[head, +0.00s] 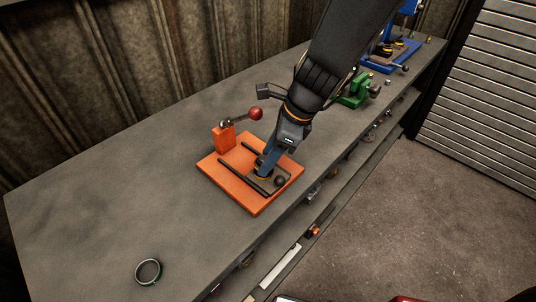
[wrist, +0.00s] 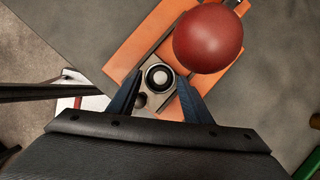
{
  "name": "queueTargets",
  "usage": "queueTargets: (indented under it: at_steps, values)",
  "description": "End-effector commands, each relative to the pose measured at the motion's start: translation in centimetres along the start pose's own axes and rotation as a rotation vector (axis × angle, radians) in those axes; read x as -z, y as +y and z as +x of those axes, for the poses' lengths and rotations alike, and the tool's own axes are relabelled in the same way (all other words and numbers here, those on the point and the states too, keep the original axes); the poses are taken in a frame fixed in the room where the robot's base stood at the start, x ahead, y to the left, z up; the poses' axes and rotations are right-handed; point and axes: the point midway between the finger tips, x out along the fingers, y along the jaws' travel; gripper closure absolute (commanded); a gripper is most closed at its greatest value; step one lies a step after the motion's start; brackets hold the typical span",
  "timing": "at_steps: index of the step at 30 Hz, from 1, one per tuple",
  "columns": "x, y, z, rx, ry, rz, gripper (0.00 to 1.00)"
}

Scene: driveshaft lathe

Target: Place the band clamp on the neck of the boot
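A dark metal ring (head: 148,271), which looks like the band clamp, lies flat on the bench at the lower left in the head view, well away from my gripper. My gripper (head: 264,172) points down over the orange fixture (head: 223,179). In the wrist view its two blue fingers (wrist: 159,84) are apart. A round black part with a pale centre, probably the boot (wrist: 159,77), shows between the fingertips on a grey plate (wrist: 153,101). I see no ring between the fingers. The fingers hide most of this part in the head view.
A red ball (head: 256,114) on a lever stands at the fixture's back and looms large in the wrist view (wrist: 208,38). A green vise (head: 355,91) and a blue press (head: 388,53) stand farther along. The bench's left half is mostly clear.

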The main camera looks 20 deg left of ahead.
Motion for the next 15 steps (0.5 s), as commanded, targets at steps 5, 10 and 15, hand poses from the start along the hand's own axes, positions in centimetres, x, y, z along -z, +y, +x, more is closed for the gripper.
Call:
queueTargets:
  at_steps: [5, 10, 15]
  values:
    - [0.0, 0.0, -0.1, 0.0, 0.0, -0.001, 0.44]
    - [-0.1, 0.0, -0.1, 0.0, 0.0, -0.001, 0.44]
    - [-0.2, -0.1, -1.3, 0.003, -0.002, -0.001, 0.44]
